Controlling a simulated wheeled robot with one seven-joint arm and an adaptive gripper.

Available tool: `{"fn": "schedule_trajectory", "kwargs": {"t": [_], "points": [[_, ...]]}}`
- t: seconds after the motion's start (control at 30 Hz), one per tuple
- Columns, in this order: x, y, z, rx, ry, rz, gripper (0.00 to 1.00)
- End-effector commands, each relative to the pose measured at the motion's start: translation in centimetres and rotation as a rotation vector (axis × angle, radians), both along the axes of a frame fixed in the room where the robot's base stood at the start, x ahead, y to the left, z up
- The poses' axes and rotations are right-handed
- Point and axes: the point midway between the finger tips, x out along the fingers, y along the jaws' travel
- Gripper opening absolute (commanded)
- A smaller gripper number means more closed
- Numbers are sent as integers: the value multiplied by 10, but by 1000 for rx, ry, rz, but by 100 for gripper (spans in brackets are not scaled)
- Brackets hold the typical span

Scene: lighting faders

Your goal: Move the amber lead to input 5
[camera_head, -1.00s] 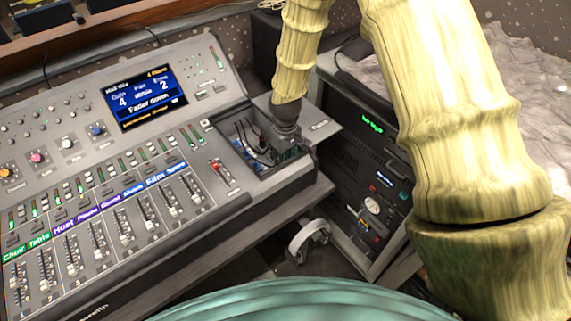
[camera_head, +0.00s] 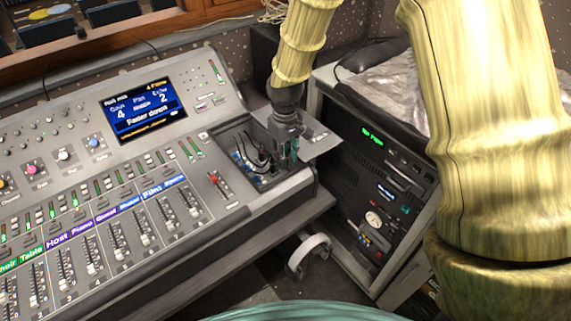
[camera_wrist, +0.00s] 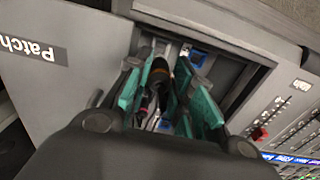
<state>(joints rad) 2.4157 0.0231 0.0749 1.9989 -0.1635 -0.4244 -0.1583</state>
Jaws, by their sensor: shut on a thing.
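My gripper (camera_head: 288,152) is at the right side of the open patch recess (camera_head: 240,137) in the mixing console, with its fingers pointing down. In the wrist view its two teal fingers (camera_wrist: 163,95) are closed around a dark plug with a brownish amber tint (camera_wrist: 158,74), which I take as the amber lead. Its lower end is hidden, so I cannot tell whether it is in a socket. Black cables (camera_head: 250,148) loop in the recess beside the gripper, and blue sockets (camera_wrist: 196,55) show below. The input numbers cannot be read.
A flat panel marked Patch (camera_wrist: 35,48) lies right of the recess in the head view. The red fader (camera_head: 216,180) is just left of it. A black equipment rack (camera_head: 375,190) stands to the right, and the console screen (camera_head: 143,108) to the left.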

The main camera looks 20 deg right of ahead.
Motion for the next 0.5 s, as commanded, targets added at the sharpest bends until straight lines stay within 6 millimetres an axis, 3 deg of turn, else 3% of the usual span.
{"fn": "schedule_trajectory", "kwargs": {"t": [0.5], "points": [[0,0,29,0,0,0,0]]}}
